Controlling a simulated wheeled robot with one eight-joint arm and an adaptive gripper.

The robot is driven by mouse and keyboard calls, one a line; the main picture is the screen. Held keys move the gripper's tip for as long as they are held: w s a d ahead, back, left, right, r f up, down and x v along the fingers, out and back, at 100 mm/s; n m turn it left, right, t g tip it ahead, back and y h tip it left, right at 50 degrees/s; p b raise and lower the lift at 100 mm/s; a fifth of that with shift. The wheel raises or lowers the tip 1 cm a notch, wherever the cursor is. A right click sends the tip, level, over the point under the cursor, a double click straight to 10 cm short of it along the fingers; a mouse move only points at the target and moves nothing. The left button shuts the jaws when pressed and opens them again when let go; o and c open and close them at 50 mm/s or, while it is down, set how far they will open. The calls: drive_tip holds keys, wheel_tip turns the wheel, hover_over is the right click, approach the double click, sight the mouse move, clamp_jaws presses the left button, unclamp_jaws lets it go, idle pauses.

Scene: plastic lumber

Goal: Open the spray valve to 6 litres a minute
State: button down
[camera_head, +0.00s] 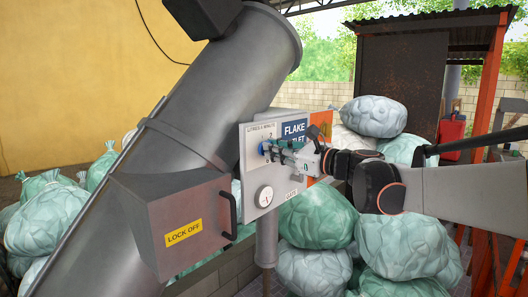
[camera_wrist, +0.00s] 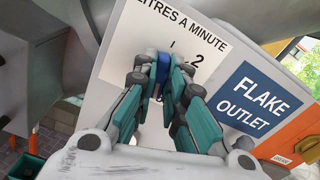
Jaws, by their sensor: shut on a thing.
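The spray valve's blue handle (camera_head: 265,147) is on the grey panel, on a white plate marked "LITRES A MINUTE" (camera_head: 256,131). It also shows in the wrist view (camera_wrist: 162,66), between the fingertips. My gripper (camera_head: 270,149) reaches in from the right and is shut on the blue handle; the fingers (camera_wrist: 161,72) lie on both sides of it. In the wrist view a "2" shows on the plate (camera_wrist: 190,35) just right of the fingertips. The fingers hide most of the scale, and I cannot tell where the handle points.
A white round dial (camera_head: 264,196) sits below the valve. A "FLAKE OUTLET" sign (camera_head: 294,131) is beside it. A grey "LOCK OFF" box (camera_head: 165,220) with a dark handle (camera_head: 231,216) stands at left, by a large sloping pipe (camera_head: 205,95). Filled bags (camera_head: 315,218) are piled behind.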

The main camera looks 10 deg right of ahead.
drive_tip(key=n, duration=0.2)
drive_tip(key=shift+s+n+b, duration=0.15)
drive_tip(key=shift+n+b, duration=0.25)
drive_tip(key=c, duration=1.6)
unclamp_jaws()
drive_tip(key=shift+c, duration=0.2)
wheel_tip(320, 180, up, 10)
